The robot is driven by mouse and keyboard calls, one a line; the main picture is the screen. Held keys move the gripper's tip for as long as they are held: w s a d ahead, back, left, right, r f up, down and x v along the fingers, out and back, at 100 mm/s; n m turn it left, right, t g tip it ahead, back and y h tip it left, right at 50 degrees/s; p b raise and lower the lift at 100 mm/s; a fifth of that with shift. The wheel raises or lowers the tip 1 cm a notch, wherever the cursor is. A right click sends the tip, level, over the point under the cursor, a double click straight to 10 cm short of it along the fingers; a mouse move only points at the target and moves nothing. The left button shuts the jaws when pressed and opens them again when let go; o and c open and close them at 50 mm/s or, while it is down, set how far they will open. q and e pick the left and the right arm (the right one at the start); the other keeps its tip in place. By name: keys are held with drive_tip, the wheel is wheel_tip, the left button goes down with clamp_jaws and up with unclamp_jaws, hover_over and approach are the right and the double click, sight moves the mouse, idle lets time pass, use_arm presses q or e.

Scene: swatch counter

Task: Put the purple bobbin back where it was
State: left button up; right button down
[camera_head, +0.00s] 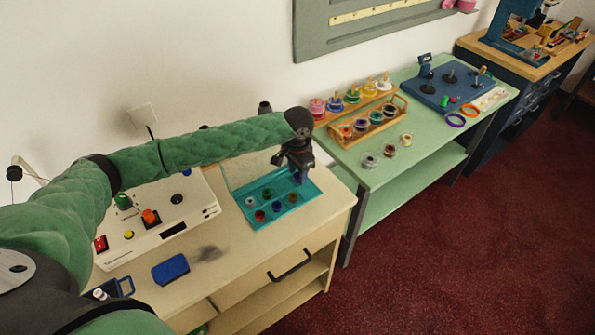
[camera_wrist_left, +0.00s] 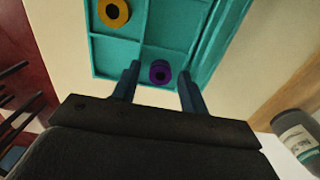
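The teal compartment tray (camera_head: 248,222) lies on the cream counter and holds several bobbins, one to a compartment where I can see. My left gripper (camera_head: 300,178) points down over its far right corner. In the left wrist view the purple bobbin (camera_wrist_left: 160,71) lies in a tray compartment, between the two spread fingers of the left gripper (camera_wrist_left: 159,87), with a gap on each side. An orange-yellow bobbin (camera_wrist_left: 113,12) sits in another compartment. In the head view the purple bobbin is not distinguishable by the gripper. My right gripper is not seen.
A white machine (camera_head: 170,215) with knobs stands left of the tray. A blue block (camera_head: 170,268) lies in front. A grey bottle (camera_wrist_left: 296,135) shows in the wrist view.

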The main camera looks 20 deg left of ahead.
use_arm(q)
drive_tip(key=shift+r, duration=0.15)
wheel_tip(320, 180, up, 13)
drive_tip(key=b, duration=0.4)
drive_tip(key=shift+b, duration=0.3)
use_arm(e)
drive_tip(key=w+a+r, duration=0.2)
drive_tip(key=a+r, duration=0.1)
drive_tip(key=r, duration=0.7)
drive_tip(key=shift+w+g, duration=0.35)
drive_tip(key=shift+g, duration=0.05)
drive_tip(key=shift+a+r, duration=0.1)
